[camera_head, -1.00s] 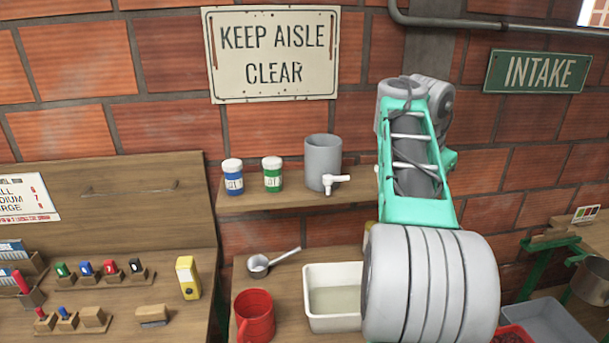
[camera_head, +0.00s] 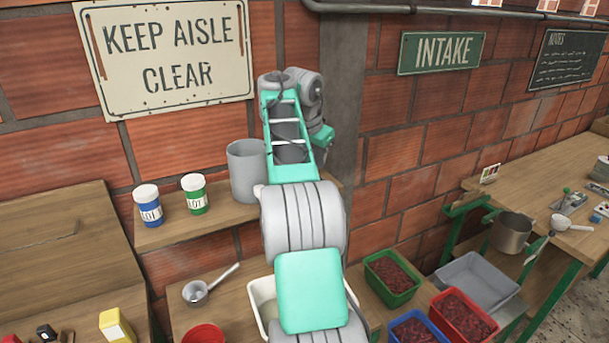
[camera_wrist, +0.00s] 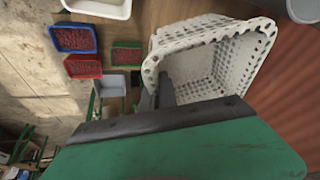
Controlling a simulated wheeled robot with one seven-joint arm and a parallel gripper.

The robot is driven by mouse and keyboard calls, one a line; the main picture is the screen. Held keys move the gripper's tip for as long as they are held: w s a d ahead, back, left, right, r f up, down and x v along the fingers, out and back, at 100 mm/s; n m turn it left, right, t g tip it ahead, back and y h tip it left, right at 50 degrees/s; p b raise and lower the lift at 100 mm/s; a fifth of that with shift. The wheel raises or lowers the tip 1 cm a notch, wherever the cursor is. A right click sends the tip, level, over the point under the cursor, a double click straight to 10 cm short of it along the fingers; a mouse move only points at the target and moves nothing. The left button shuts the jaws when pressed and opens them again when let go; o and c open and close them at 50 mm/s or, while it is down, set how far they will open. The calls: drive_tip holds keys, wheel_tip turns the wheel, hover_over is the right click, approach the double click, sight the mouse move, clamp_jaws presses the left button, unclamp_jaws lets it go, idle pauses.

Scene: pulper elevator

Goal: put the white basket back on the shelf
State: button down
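The white basket (camera_wrist: 205,62) is perforated and fills much of the upper middle of the wrist view, its open side toward the camera. My gripper (camera_wrist: 157,92) has its two dark fingers close together at the basket's left rim, with the wall seemingly pinched between them. The basket appears tilted, near the brick wall. It does not show in the head view, where my arm covers that spot. The wooden shelf (camera_head: 160,236) is on the wall, its right part hidden behind my arm.
The shelf holds a blue-labelled jar (camera_head: 148,206), a green-labelled jar (camera_head: 194,194) and a grey pot (camera_head: 246,170). Below are a ladle (camera_head: 196,291), a white basin (camera_head: 262,292) and trays of red fruit (camera_head: 391,279). The shelf's front edge between jars and pot has little room.

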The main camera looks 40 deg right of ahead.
drive_tip(key=w+f, duration=0.1)
drive_tip(key=w+d+f, duration=0.1)
drive_tip(key=f, duration=0.1)
drive_tip(key=w+f, duration=0.1)
drive_tip(key=shift+d+f, duration=0.15)
drive_tip(key=shift+d, duration=0.05)
drive_tip(key=shift+w+d+f+b, duration=0.15)
drive_tip(key=shift+f+b, duration=0.6)
drive_tip(key=shift+f, duration=1.15)
drive_tip(key=shift+f, duration=0.2)
drive_tip(key=c, duration=1.7)
unclamp_jaws()
drive_tip(key=shift+r, duration=0.1)
